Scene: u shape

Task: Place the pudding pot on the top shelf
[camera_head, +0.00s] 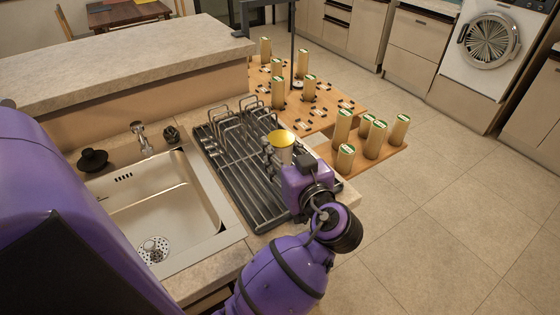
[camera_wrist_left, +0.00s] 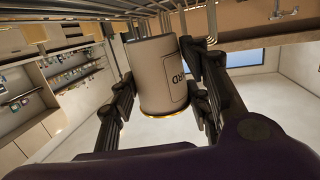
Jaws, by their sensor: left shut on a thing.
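The pudding pot (camera_head: 281,145) is a pale cylinder with a yellow lid. My left gripper (camera_head: 284,164) is shut on it at the drying rack beside the sink. In the left wrist view the pot (camera_wrist_left: 160,75) sits between the two dark fingers (camera_wrist_left: 156,88), with part of a printed label showing and a gold rim towards the camera. I cannot tell whether the pot touches the rack. My right gripper is not in view.
The metal drying rack (camera_head: 228,165) has raised wire loops near the pot. A steel sink (camera_head: 165,205) lies to the left, and a raised stone counter (camera_head: 120,65) runs behind. A dark post (camera_head: 293,50) rises by the shelf. Open tiled floor (camera_head: 440,210) lies to the right.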

